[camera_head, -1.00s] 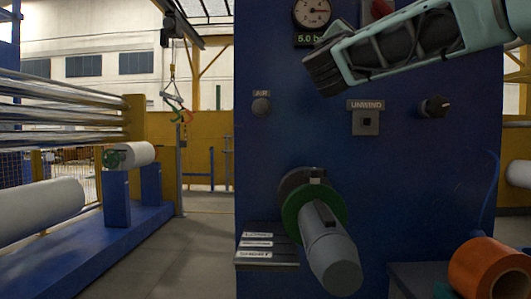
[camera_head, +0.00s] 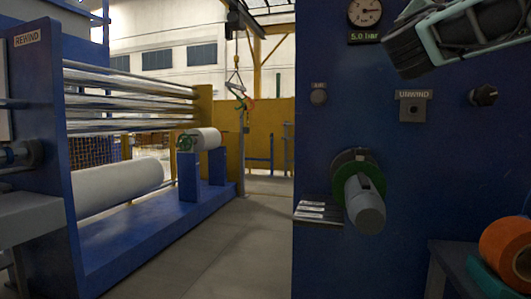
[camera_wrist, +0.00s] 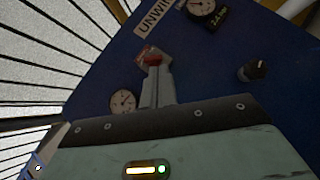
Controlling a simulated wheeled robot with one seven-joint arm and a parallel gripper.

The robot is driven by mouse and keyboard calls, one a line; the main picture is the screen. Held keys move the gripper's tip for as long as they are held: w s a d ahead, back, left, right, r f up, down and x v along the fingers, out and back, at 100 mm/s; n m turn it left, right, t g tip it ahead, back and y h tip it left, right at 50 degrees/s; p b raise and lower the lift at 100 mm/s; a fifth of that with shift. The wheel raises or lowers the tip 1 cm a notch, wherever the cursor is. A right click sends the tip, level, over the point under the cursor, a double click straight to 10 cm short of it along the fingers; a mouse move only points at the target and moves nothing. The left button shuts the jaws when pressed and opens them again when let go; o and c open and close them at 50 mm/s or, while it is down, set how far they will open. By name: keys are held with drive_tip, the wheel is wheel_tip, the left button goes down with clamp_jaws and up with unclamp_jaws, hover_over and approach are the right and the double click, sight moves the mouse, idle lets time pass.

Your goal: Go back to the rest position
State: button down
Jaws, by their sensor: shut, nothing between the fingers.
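My gripper (camera_head: 405,52) is at the upper right of the head view, raised in front of the blue unwind panel (camera_head: 450,150). It overlaps the panel to the right of and below the round gauge (camera_head: 365,12). In the wrist view its fingers (camera_wrist: 157,88) are together with nothing held. They point toward the panel, with a red switch (camera_wrist: 152,57) beyond their tips. Whether the tips touch anything cannot be told. The rest of my arm runs out of the head view at the right edge.
A grey spindle with a green ring (camera_head: 365,200) juts from the panel. A labelled shelf (camera_head: 318,211) sits left of it. An orange roll (camera_head: 508,250) lies at lower right. The blue rewind stand (camera_head: 40,110) and white rolls are left. The grey floor between is clear.

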drive_tip(key=d+f+m+g+y, duration=0.15)
drive_tip(key=f+g+y, duration=0.3)
drive_tip(key=f, duration=1.15)
drive_tip(key=d+f+m+g+y, duration=0.1)
drive_tip(key=d+f+g+y, duration=0.3)
drive_tip(key=f, duration=1.2)
drive_tip(key=s+a+f+m+g+y, duration=0.2)
drive_tip(key=s+a+f+m+y, duration=0.15)
drive_tip(key=s+f, duration=0.4)
drive_tip(key=s+a+f+m+g+y, duration=0.1)
drive_tip(key=s+a+f+m+y, duration=0.25)
drive_tip(key=f, duration=0.65)
drive_tip(key=s+a+f+m+g+y, duration=0.1)
drive_tip(key=s+f+m+g+y, duration=0.15)
drive_tip(key=s+f+m, duration=0.4)
drive_tip(key=s+a+n+g+y, duration=0.1)
drive_tip(key=s+a+n, duration=0.3)
drive_tip(key=s+a, duration=0.45)
drive_tip(key=s+a+n+g, duration=0.1)
drive_tip(key=s+a+n, duration=0.4)
drive_tip(key=a, duration=0.6)
wheel_tip(320, 180, up, 20)
drive_tip(key=m+p, duration=0.1)
drive_tip(key=p, duration=1.9)
drive_tip(key=shift+s+d, duration=0.35)
drive_tip(key=shift+d, duration=0.05)
